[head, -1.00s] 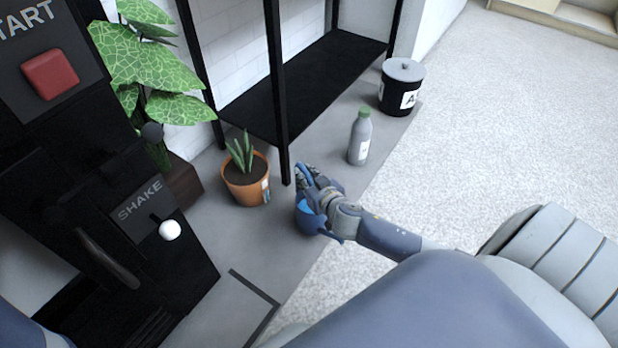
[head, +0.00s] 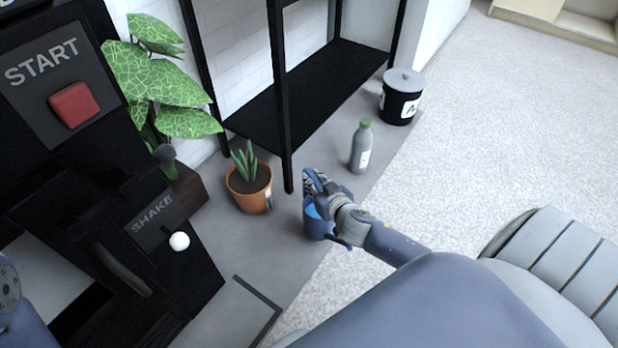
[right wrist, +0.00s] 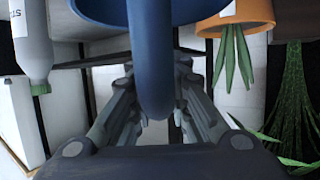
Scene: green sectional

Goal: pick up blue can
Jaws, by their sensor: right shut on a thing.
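The blue can (head: 319,226) is at my right gripper (head: 316,190), by the edge of the grey floor strip, right of the potted plant. The gripper and wrist partly cover it. In the right wrist view, the can's curved blue handle (right wrist: 150,60) passes between the fingers of my right gripper (right wrist: 158,122), which is shut on it. Part of the can's blue body (right wrist: 190,10) shows at the top edge. I cannot tell whether the can touches the floor. Only a piece of my left arm shows at the left edge; its gripper is out of view.
A terracotta pot (head: 253,198) stands to the left, near the black shelf's post (head: 283,120). A grey bottle (head: 361,150) and a lidded black bin (head: 401,104) stand beyond. A black machine (head: 110,190) fills the left. Carpet (head: 480,130) at right is clear.

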